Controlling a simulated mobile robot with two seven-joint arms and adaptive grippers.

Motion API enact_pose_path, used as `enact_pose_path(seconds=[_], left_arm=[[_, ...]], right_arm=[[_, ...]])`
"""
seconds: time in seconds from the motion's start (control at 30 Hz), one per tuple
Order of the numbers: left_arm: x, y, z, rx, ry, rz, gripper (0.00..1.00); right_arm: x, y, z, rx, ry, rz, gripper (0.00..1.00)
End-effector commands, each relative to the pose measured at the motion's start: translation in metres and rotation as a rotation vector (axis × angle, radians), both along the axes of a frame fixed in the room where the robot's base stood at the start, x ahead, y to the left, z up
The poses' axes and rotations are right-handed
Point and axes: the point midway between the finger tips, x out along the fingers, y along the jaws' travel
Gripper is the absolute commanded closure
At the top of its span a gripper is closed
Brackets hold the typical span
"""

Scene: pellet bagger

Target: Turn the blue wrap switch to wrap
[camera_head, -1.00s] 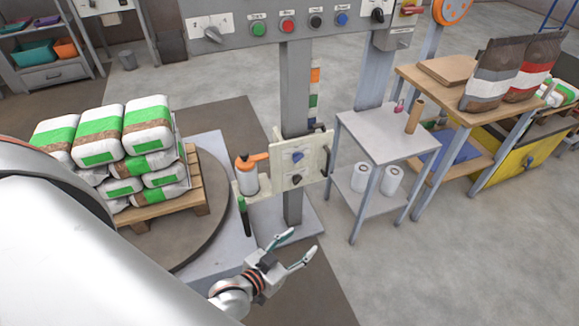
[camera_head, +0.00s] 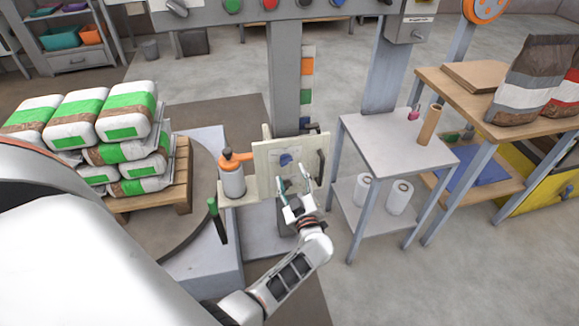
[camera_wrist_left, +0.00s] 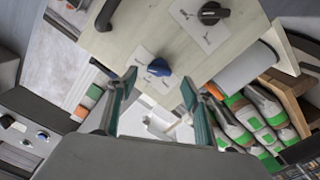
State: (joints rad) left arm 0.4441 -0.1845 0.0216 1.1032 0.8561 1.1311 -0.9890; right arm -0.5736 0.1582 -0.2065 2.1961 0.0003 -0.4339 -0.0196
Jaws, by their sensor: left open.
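The blue wrap switch (camera_head: 286,159) is a small blue knob on a cream panel (camera_head: 262,162) fixed to the grey post. In the left wrist view the blue switch (camera_wrist_left: 159,67) lies ahead of my fingers, between their lines and apart from them. A black knob (camera_wrist_left: 210,13) sits on the same panel. My left gripper (camera_head: 291,184) is open and empty, just in front of the lower part of the panel. Its two green-lined fingers also show in the left wrist view (camera_wrist_left: 155,100). My right gripper is not in view.
A pallet of bags (camera_head: 110,135) stands left.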

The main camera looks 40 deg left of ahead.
Motion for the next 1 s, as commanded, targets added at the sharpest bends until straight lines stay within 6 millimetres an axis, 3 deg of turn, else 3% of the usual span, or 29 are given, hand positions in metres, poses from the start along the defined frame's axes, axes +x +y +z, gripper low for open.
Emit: enact_pose_path(seconds=[0.3, 0.7, 0.73, 0.87, 1.0], left_arm=[[0.029, 0.035, -0.002, 0.002, 0.002, -0.001, 0.5], [0.036, 0.042, 0.0, 0.001, -0.001, -0.002, 0.5], [0.036, 0.042, 0.0, 0.001, -0.001, -0.003, 0.53], [0.036, 0.042, 0.0, 0.001, -0.001, -0.003, 0.86], [0.036, 0.042, 0.0, 0.001, -0.001, -0.003, 0.88]], right_arm=[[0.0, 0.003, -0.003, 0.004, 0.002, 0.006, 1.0], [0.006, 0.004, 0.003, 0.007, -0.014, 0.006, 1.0], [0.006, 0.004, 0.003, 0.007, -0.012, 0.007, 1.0], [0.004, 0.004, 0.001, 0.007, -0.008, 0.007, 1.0], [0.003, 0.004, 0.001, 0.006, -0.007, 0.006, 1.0]])
